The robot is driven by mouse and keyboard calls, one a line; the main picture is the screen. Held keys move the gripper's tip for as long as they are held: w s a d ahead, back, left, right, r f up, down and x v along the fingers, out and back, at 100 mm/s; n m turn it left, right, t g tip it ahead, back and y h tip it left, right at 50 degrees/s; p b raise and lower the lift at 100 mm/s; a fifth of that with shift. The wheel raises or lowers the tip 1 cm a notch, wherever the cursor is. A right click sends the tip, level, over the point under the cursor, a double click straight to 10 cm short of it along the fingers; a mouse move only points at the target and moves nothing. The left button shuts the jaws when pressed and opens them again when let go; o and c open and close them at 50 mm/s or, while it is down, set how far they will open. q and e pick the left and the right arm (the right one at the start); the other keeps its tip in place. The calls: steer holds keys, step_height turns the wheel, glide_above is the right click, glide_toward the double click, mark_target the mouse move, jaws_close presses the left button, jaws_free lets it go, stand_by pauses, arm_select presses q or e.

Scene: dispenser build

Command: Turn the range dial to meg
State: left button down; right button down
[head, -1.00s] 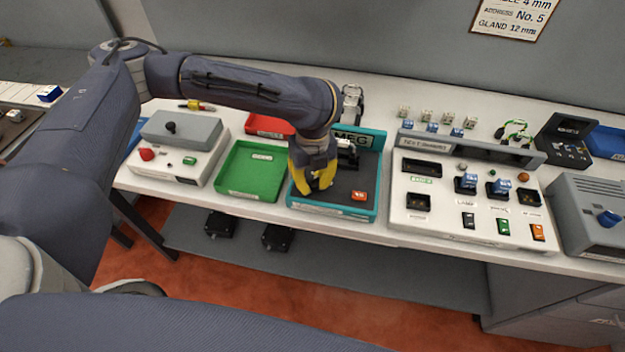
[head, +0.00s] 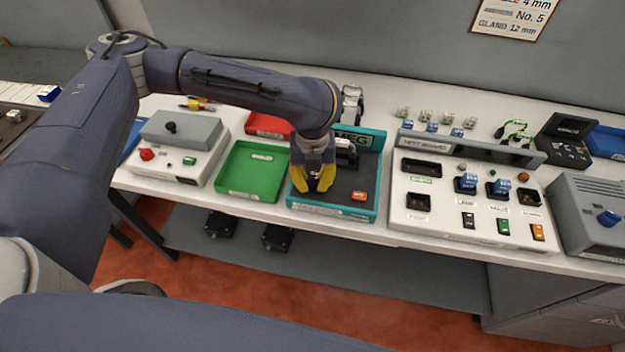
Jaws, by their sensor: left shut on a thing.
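A teal-framed station (head: 375,170) with a dark grey floor stands in the middle of the bench. Its back panel carries a sign (head: 352,138) that ends in "EG", partly covered by my left arm. My left gripper (head: 318,188), with yellow fingers, points down over the left part of the station floor. Its fingers are shut on a small dark thing that looks like the range dial (head: 319,185), mostly hidden between them. The dial's setting cannot be read. My right gripper is not in view.
A green tray (head: 250,172) and a grey box with a red button (head: 147,155) stand to the left. A white test board (head: 440,212) with switches and sockets stands close on the right. A grey unit with a blue knob (head: 608,218) is at the far right.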

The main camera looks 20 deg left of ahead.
mark_target(313, 179)
arm_select(q)
steer(key=c, duration=1)
jaws_free()
steer(key=shift+c, duration=0.2)
step_height(313, 179, up, 12)
